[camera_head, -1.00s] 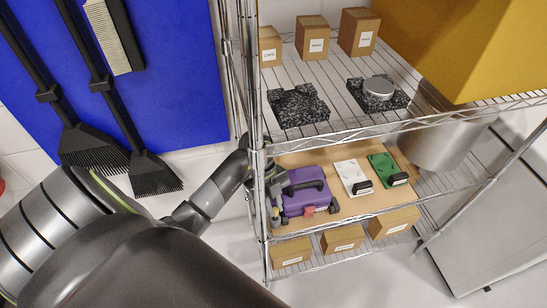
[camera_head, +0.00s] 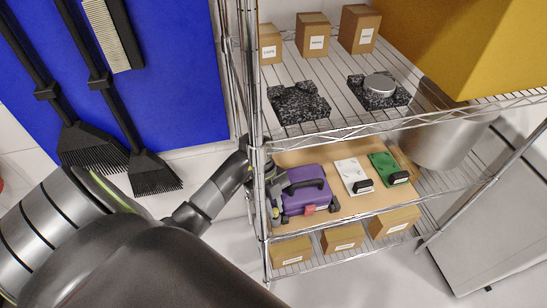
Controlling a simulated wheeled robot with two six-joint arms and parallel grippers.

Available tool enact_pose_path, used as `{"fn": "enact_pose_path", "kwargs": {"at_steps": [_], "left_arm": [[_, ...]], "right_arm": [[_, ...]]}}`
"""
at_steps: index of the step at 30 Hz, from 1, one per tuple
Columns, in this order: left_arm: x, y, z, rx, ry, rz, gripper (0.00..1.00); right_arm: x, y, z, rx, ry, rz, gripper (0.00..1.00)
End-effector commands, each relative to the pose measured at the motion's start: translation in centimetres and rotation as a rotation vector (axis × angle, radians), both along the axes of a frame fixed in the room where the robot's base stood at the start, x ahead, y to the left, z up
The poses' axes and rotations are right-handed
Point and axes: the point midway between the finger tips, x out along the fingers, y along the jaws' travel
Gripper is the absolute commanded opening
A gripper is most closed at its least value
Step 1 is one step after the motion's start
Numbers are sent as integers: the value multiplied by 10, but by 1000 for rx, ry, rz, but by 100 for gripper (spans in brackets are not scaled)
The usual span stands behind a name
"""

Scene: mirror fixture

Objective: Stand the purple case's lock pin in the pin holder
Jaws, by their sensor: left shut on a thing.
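The purple case (camera_head: 307,197) lies on the wooden board of the middle shelf, with a dark handle on top and a red patch at its front. My left gripper (camera_head: 276,207) is at the case's left side, behind the shelf's front left post. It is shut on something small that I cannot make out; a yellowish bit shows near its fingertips. The lock pin cannot be told apart at this size. I cannot tell which object is the pin holder; a white block (camera_head: 349,172) and a green block (camera_head: 383,164), each with a dark part, stand right of the case.
The shelf's front left post (camera_head: 258,150) and wire edges stand close to my left arm. Black speckled blocks (camera_head: 298,104) and cardboard boxes (camera_head: 312,36) are on the shelf above. More boxes (camera_head: 343,238) are below. The board (camera_head: 340,210) is bare in front of the white block.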

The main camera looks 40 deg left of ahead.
Motion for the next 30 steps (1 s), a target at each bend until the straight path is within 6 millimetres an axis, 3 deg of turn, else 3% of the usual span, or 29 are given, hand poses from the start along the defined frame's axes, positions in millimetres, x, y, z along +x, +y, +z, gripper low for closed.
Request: {"fn": "enact_pose_path", "kwargs": {"at_steps": [23,24,28,30], "left_arm": [[0,0,-11,0,0,0,0],[0,0,-11,0,0,0,22],[0,0,-11,0,0,0,39],[0,0,-11,0,-1,0,42]], "right_arm": [[0,-1,-7,-1,0,0,36],[0,-1,-7,-1,0,0,36],[0,-1,-7,-1,-1,0,36],[0,-1,-7,-1,-1,0,36]]}}
